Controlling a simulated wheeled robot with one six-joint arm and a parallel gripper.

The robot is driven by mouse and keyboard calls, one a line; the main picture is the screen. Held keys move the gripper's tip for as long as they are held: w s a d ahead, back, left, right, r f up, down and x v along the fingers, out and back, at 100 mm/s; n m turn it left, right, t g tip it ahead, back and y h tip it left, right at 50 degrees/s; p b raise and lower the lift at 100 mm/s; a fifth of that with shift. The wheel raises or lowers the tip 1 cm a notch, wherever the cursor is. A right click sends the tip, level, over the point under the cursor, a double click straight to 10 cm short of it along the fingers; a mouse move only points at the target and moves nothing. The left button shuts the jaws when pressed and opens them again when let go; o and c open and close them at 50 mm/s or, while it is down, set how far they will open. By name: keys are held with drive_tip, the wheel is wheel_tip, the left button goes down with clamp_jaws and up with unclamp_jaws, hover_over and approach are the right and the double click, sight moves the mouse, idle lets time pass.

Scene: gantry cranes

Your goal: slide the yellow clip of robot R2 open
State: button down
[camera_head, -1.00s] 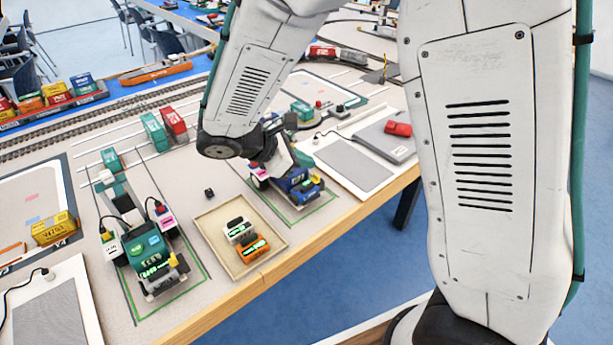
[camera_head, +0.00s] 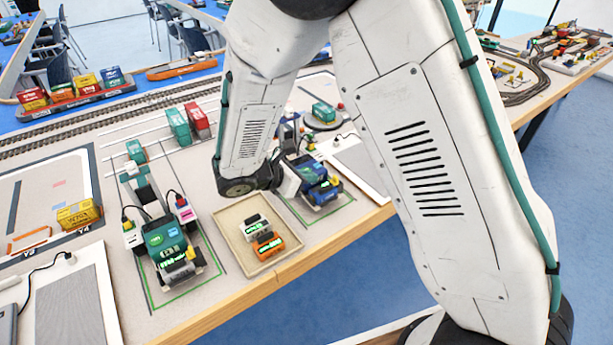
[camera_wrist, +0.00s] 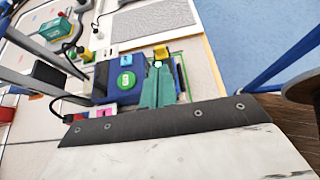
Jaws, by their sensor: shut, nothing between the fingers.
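A blue crane robot (camera_head: 322,190) stands at the table's front edge, partly hidden by my arm in the head view. In the wrist view its blue body (camera_wrist: 108,80) carries a round green button and a yellow clip (camera_wrist: 161,51) at its far right corner. I cannot read which robot number it bears. My gripper (camera_wrist: 158,68) shows as teal fingers, shut and empty. Its tips are just short of the yellow clip in the picture; I cannot tell whether they touch it. In the head view the fingertips are hidden.
A green crane robot (camera_head: 165,242) stands to the left. Between the two robots a shallow tray (camera_head: 226,220) holds a white and an orange battery-like block (camera_head: 267,245). A pink-marked box (camera_wrist: 103,113) and a dark post lie left of my fingers. The blue floor is clear beyond the table edge.

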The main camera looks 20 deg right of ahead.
sight(334, 178)
drive_tip(key=x, duration=0.6)
drive_tip(key=shift+w+d+f, duration=0.1)
drive_tip(key=shift+d+f, duration=0.15)
drive_tip(key=shift+d, duration=0.1)
